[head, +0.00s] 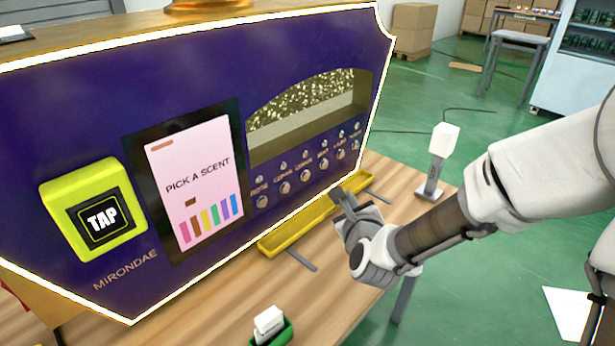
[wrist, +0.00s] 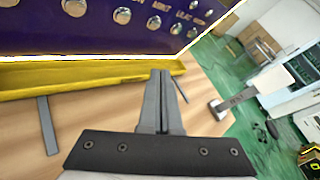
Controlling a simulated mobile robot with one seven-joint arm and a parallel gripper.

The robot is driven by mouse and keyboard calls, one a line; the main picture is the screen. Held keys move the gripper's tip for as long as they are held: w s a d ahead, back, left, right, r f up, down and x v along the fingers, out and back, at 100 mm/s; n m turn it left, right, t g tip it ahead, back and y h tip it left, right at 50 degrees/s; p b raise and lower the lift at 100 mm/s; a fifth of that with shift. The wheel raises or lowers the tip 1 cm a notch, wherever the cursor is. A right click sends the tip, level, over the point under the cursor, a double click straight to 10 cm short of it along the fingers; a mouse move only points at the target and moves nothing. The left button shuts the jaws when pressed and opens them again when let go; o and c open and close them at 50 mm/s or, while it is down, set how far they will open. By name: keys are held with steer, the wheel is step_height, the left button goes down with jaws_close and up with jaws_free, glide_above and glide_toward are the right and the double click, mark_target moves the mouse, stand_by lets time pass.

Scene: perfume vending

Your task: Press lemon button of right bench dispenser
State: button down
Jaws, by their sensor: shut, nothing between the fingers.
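The dispenser (head: 90,105) is a purple cabinet with a glowing white edge, standing on a wooden bench. Its row of round silver buttons runs below a gold-flecked window. The lemon button (head: 305,175) appears to be the third from the left, though its label is blurred. In the wrist view the lemon button (wrist: 122,15) is near the top edge, left of the one marked MINT. My gripper (head: 341,194) is shut and empty, below and right of the lemon button, apart from it, beside the yellow tray (head: 285,228). In the wrist view my gripper (wrist: 160,73) points toward the panel.
A pink "PICK A SCENT" screen (head: 192,180) and a yellow TAP reader (head: 97,210) are on the dispenser's left. A small white block in a green holder (head: 270,325) is at the bench front. A white-topped stand (head: 440,150) is at the right. Bare wood (head: 360,295) lies in front.

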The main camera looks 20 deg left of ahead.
mark_target(306, 176)
steer(key=w+a, duration=0.3)
steer(key=a, duration=0.5)
steer(key=shift+w, duration=0.15)
stand_by(2.0)
steer(key=shift+w+a+b, duration=0.15)
steer(key=shift+a+b, duration=0.2)
steer(key=shift+b, duration=0.05)
steer(key=shift+w+a, duration=0.15)
steer(key=shift+a, duration=0.25)
stand_by(0.5)
stand_by(0.3)
steer(key=shift+s+d+b, duration=0.35)
steer(key=shift+d+b, duration=0.25)
steer(key=shift+d, duration=0.2)
